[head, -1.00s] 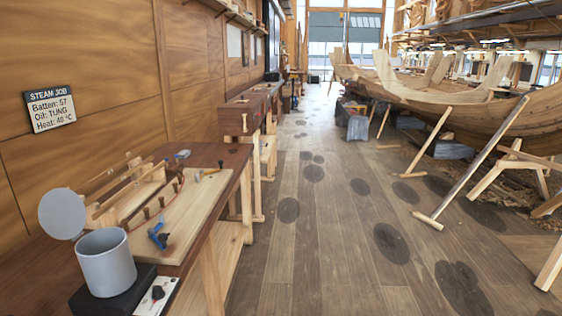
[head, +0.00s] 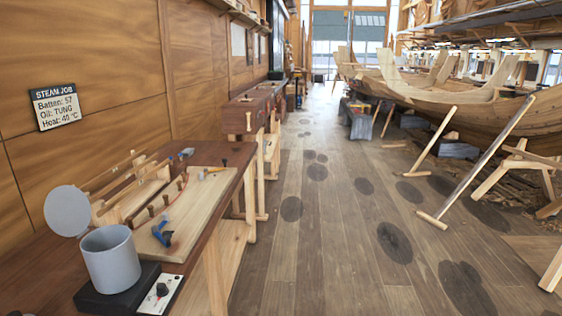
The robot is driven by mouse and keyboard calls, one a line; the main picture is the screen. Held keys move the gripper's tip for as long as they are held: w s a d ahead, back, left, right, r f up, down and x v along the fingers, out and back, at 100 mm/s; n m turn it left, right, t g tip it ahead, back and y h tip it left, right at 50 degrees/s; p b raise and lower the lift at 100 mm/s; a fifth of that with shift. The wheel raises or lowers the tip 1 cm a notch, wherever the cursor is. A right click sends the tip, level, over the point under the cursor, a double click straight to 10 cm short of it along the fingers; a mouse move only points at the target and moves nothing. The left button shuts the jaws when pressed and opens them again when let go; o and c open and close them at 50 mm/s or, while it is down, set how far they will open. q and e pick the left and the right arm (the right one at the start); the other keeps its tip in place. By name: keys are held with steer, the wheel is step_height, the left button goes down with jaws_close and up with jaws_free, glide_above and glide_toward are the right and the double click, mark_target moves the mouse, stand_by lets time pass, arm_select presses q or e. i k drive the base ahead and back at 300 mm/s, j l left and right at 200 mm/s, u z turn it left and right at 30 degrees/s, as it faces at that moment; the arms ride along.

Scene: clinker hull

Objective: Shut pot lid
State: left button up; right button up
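A grey cylindrical pot (head: 111,262) stands at the lower left of the head view on a black hot plate (head: 118,296). Its round grey lid (head: 67,211) stands upright behind the pot's left rim, so the pot is open at the top. Neither of my grippers shows in the head view.
The pot's wooden bench (head: 224,202) carries a pale board (head: 178,213) with blue-handled clamps (head: 162,233) and a wooden rack (head: 130,186). A control panel with a knob (head: 161,290) is right of the pot. The plank floor (head: 320,230) is open; props and a hull stand at right.

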mark_target(68, 210)
steer(key=k+j+u, duration=0.1)
steer(key=u, duration=0.85)
